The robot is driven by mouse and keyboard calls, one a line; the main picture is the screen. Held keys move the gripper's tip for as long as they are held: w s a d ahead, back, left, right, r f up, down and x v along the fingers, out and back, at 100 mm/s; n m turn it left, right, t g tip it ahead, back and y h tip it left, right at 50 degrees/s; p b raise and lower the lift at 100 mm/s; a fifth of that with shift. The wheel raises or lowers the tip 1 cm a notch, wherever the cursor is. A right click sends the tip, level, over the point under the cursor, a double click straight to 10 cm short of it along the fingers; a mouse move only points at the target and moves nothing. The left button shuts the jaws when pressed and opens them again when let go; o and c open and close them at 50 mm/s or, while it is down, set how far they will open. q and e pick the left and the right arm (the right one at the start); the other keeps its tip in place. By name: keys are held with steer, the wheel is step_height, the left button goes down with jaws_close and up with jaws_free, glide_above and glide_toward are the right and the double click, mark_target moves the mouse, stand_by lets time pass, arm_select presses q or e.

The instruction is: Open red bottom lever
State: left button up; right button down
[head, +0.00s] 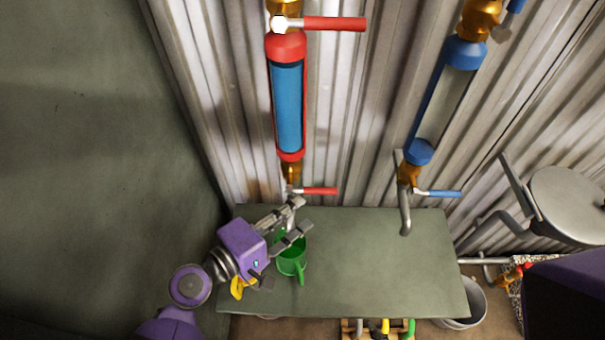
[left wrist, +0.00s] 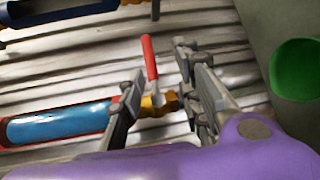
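The red bottom lever (head: 320,191) sticks out to the right from the brass valve (head: 291,172) under the red-capped tube (head: 288,110), which shows blue inside. My left gripper (head: 300,214) is open just below the valve, with its fingers pointing up and right. In the left wrist view the red lever (left wrist: 150,58) shows between the two spread fingers, and the brass valve (left wrist: 160,104) also lies between them in the picture. I see no clear contact with the lever. My right gripper is out of view.
A green mug (head: 291,262) stands on the grey-green table (head: 380,280), close under my left fingers. An upper red lever (head: 335,24) is above the tube. A blue-capped tube (head: 440,105) with a blue lever (head: 438,193) and bent spout hangs to the right. Corrugated wall behind.

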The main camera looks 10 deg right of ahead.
mark_target(321, 189)
arm_select(q)
steer(key=shift+h, duration=0.3)
steer(key=x, duration=0.2)
steer(key=r+x, duration=0.1)
steer(key=x, duration=0.2)
steer(key=p+x, duration=0.1)
steer(key=x, duration=0.1)
steer(key=shift+w+d+r, duration=0.1)
steer(key=shift+d+r, duration=0.15)
steer(key=shift+d, duration=0.05)
steer(key=shift+w+d+f, duration=0.15)
steer(key=shift+d, duration=0.3)
steer(key=shift+c, duration=0.3)
jaws_close()
